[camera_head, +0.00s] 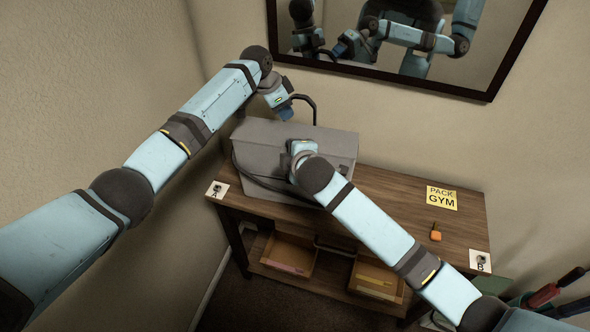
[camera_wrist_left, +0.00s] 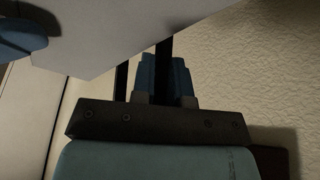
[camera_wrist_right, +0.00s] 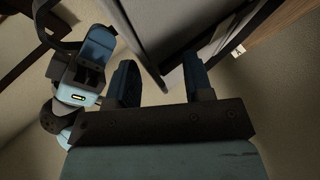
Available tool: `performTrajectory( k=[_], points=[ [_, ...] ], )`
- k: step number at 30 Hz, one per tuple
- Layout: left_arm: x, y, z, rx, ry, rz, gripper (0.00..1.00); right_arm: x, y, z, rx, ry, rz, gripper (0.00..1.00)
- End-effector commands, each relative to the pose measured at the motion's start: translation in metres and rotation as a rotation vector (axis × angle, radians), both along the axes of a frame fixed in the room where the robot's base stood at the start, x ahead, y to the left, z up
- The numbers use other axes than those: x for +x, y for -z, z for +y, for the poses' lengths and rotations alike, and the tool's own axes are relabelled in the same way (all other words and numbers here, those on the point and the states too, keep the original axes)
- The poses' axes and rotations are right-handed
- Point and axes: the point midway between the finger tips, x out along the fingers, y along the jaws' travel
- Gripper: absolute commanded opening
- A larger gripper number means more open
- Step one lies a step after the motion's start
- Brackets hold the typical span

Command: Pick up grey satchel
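The grey satchel (camera_head: 262,141) stands upright on the wooden table, with a black handle (camera_head: 314,108) arching above it and a dark strap hanging on its front. My left gripper (camera_head: 285,113) is at the handle above the satchel's top. In the left wrist view its blue fingers (camera_wrist_left: 164,82) are close together on a black strip of the handle. My right gripper (camera_wrist_right: 160,85) is at the satchel's front; in the head view my wrist hides its fingers. In the right wrist view the fingers are apart, with a grey satchel edge (camera_wrist_right: 152,40) between them; contact is unclear.
The wooden table (camera_head: 400,212) has free room to the right of the satchel. Bins (camera_head: 288,256) sit below; a mirror (camera_head: 400,45) hangs behind.

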Motion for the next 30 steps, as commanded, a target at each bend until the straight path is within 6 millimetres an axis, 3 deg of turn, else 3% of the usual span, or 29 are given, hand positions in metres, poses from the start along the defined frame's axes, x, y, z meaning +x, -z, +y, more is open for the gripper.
performTrajectory(
  k=[1, 3, 4, 19, 30],
  points=[
    [-0.001, 0.000, -0.002, -0.001, 0.003, 0.003, 0.00, 0.001, -0.001, -0.001, 0.000, 0.001, -0.003, 0.20],
    [-0.002, 0.000, -0.002, 0.000, 0.003, 0.003, 0.00, 0.002, -0.002, -0.001, 0.000, 0.002, -0.004, 0.04],
    [-0.002, 0.000, -0.002, -0.001, 0.004, 0.004, 0.00, 0.002, -0.002, -0.001, 0.000, 0.002, -0.004, 0.02],
    [-0.003, -0.005, -0.004, -0.003, 0.006, 0.007, 0.00, 0.003, -0.010, -0.001, 0.001, 0.002, -0.010, 0.00],
    [-0.004, -0.038, -0.006, -0.004, 0.009, 0.010, 0.00, 0.003, -0.045, -0.001, 0.002, 0.001, -0.012, 0.00]
  ],
)
